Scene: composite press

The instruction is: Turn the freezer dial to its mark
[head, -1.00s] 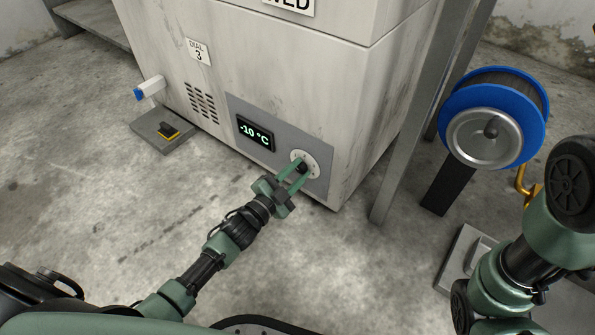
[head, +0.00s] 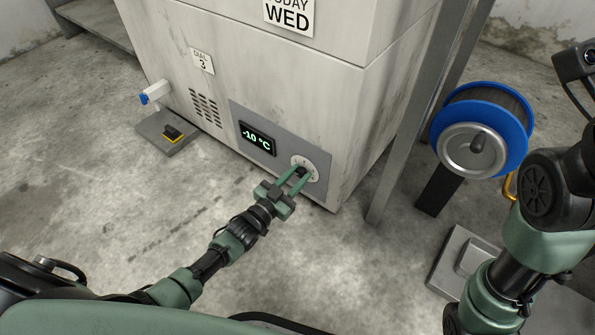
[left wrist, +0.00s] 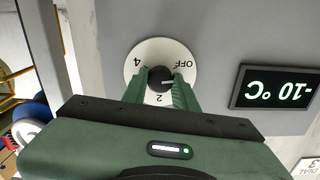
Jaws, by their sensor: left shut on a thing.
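The freezer dial is a round white plate (head: 311,165) with a dark knob (left wrist: 160,79), low on the grey panel of the white freezer (head: 345,110). My left gripper (head: 299,173) is shut on the knob, one finger on each side. In the left wrist view the dial appears upside down. OFF, 4 and 2 can be read on it; the fingers hide other parts of the plate. A pale line on the knob points to the picture's right. The display (head: 257,138) beside the dial reads -10 °C. A tag (head: 202,61) on the freezer reads DIAL 3.
A sign (head: 289,14) higher on the freezer reads TODAY WED. A grey metal post (head: 400,130) and a blue-rimmed reel (head: 478,150) stand to the right. The concrete floor in front is clear.

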